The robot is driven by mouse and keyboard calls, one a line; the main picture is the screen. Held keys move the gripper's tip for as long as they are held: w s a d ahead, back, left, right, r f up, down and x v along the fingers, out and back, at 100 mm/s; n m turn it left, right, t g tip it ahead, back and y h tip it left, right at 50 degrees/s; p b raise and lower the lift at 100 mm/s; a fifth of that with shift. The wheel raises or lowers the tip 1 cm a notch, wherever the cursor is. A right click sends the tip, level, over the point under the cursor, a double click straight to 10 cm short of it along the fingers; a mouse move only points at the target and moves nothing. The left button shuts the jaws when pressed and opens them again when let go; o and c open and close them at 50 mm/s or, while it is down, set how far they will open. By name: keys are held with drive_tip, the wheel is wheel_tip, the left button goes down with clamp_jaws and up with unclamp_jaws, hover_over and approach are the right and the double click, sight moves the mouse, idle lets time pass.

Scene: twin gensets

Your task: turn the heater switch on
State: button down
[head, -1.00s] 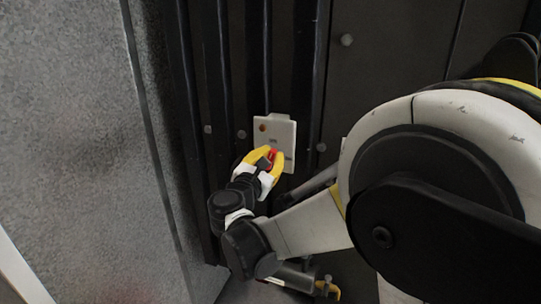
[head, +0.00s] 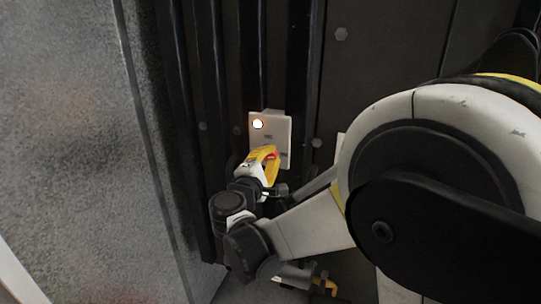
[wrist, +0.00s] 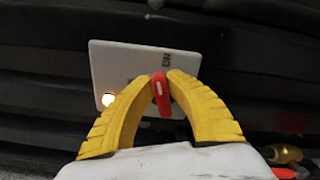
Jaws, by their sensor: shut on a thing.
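The heater switch is a white plate (head: 283,127) on the dark ribbed wall, with a lamp (head: 257,124) at its upper left that glows bright. In the wrist view the plate (wrist: 115,62) carries small dark lettering and the lamp (wrist: 108,99) is lit. A red switch lever (wrist: 160,92) stands between the yellow fingers of my gripper (wrist: 160,78). My gripper (head: 270,152) is shut on this lever, and its fingers hide part of the plate's lower area.
Dark vertical ribs and bolts (head: 341,34) surround the plate. A grey speckled panel (head: 70,130) stands at the left. In the wrist view, a brass-coloured fitting and a red part (wrist: 285,172) show at the lower right.

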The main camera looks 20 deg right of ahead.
drive_tip(key=shift+f+m, duration=0.25)
drive_tip(key=shift+m, duration=1.45)
drive_tip(key=c, duration=1.4)
unclamp_jaws()
drive_tip(key=v, duration=1.2)
drive_tip(key=shift+d, duration=0.1)
